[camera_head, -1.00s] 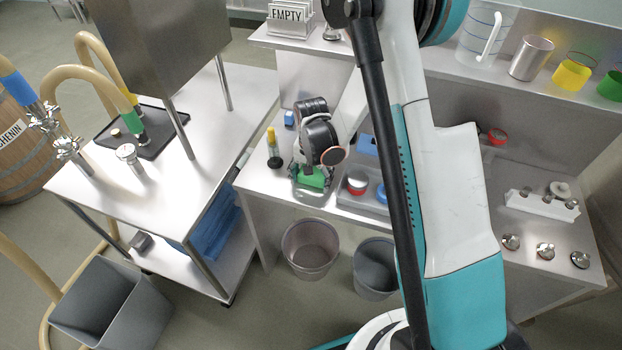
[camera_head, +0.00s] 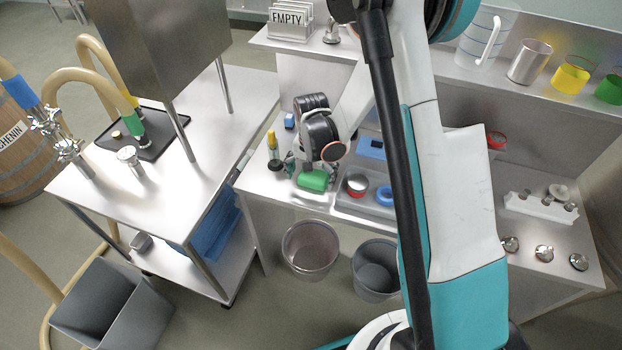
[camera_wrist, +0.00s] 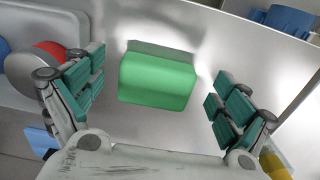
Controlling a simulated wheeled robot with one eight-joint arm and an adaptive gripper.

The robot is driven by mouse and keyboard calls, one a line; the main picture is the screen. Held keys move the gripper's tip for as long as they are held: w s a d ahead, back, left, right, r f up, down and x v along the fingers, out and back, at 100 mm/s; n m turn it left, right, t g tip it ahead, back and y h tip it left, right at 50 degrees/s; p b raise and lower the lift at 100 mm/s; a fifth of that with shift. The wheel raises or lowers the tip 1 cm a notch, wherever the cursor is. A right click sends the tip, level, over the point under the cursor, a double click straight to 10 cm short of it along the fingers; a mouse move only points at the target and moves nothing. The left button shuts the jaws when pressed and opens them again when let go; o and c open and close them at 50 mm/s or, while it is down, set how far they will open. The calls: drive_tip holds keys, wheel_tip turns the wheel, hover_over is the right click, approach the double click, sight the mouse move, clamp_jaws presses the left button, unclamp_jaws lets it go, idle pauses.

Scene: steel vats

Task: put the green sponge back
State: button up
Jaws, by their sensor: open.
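The green sponge (camera_head: 313,180) lies on the steel worktop, near its front edge and left of the grey tray (camera_head: 350,205). In the wrist view the sponge (camera_wrist: 157,80) shows as a green block on bare metal. My gripper (camera_head: 305,172) is just above and behind it in the head view. In the wrist view my gripper (camera_wrist: 155,92) has its teal finger pads spread wide on either side of the sponge, with a gap on each side. The jaws hold nothing.
A yellow-topped bottle (camera_head: 273,150) stands close on the left. Two bins (camera_head: 310,250) stand on the floor below. A steel cart (camera_head: 150,170) is at left.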

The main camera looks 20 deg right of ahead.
wheel_tip(320, 180, up, 10)
drive_tip(key=r+p, duration=0.1)
drive_tip(key=p, duration=0.1)
wheel_tip(320, 180, up, 16)
drive_tip(key=n+t, duration=0.3)
drive_tip(key=n, duration=0.1)
hover_over(311, 181)
drive_tip(key=s, duration=0.9)
drive_tip(key=s+d+r+n+t, duration=0.1)
drive_tip(key=s+r+n+t, duration=0.2)
drive_tip(key=s, duration=0.9)
drive_tip(key=shift+s+r+t, duration=0.15)
drive_tip(key=shift+r+t, duration=0.45)
drive_tip(key=shift+r, duration=0.2)
drive_tip(key=shift+d+f, duration=0.1)
wheel_tip(311, 181, down, 2)
drive_tip(key=shift+f+b, duration=0.25)
drive_tip(key=shift+b, duration=0.9)
